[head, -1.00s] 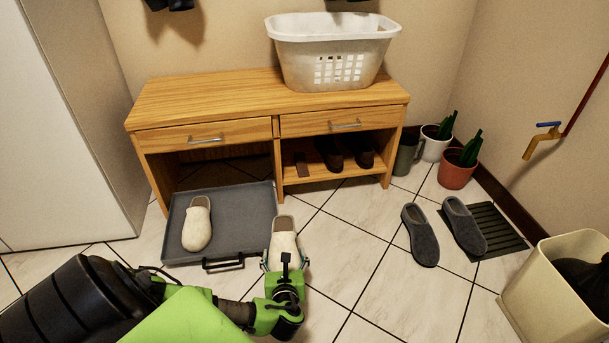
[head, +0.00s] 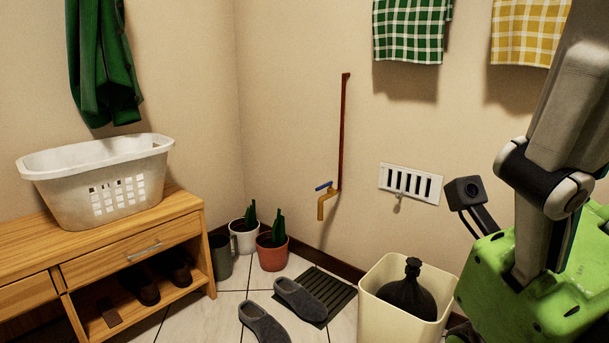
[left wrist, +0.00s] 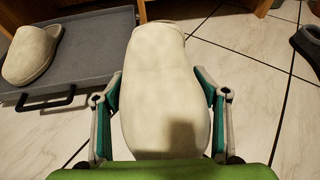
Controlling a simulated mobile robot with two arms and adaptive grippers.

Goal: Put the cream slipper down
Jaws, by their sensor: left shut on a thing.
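A cream slipper (left wrist: 160,70) fills the middle of the left wrist view, pointing toward the camera. My left gripper (left wrist: 162,108) is shut on it, one finger on each side. I cannot tell whether the slipper touches the tiles. A second cream slipper (left wrist: 32,54) lies on a grey tray (left wrist: 95,62) with a black handle, to the left. In the head view neither cream slipper nor my left gripper shows. My right arm stands at the right of the head view, its gripper not visible.
A wooden bench (head: 130,245) carries a white basket (head: 100,180). Two dark grey slippers (head: 262,322) lie on or beside a slatted mat (head: 335,292). A cream bin (head: 380,315) holds a dark bag. Potted plants (head: 272,254) stand by the wall. Bare tiles show right of the held slipper.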

